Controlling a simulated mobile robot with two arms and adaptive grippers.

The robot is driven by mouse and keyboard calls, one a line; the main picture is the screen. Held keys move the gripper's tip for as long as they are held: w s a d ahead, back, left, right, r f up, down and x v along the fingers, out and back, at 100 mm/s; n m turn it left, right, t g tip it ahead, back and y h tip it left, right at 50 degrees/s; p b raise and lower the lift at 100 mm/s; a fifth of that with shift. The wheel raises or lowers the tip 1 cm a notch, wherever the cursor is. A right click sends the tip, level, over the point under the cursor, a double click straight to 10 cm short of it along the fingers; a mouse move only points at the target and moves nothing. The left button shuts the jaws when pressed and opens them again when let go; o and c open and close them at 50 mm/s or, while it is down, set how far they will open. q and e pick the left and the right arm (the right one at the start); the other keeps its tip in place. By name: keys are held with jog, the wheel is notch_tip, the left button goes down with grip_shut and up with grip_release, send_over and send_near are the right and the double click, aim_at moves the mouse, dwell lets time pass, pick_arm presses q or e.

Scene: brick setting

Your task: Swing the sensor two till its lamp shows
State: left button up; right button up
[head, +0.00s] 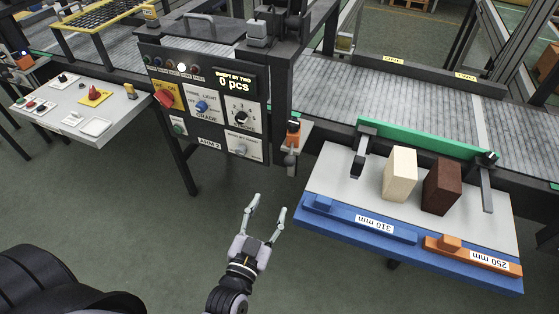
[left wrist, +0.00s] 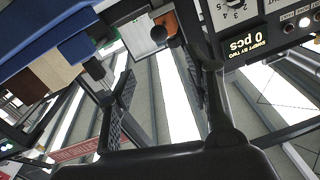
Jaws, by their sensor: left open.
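My left gripper (head: 267,203) is open and empty, over the floor in front of the control panel (head: 205,105). Its two fingers also show spread in the left wrist view (left wrist: 165,90). A small orange and black unit (head: 293,133) sits at the panel's right edge, with a dark rounded part hanging under it. It is beyond and slightly right of the fingertips, apart from them. It also shows in the left wrist view (left wrist: 170,25). A similar orange unit with a small bluish light (head: 22,60) is at the far left. I cannot read which is sensor two.
A table (head: 330,172) at the right holds a cream block (head: 400,172), a dark brown block (head: 441,187), a blue bar (head: 358,227) and an orange bar (head: 470,254). A conveyor (head: 350,100) runs behind. A grey console (head: 82,112) stands left.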

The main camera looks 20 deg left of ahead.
aim_at(288, 165)
pick_arm(q)
jog(key=w+p, duration=0.2)
jog(key=w, duration=1.5)
jog(key=shift+w+a+f, duration=0.1)
jog(key=shift+w, duration=0.15)
grip_shut()
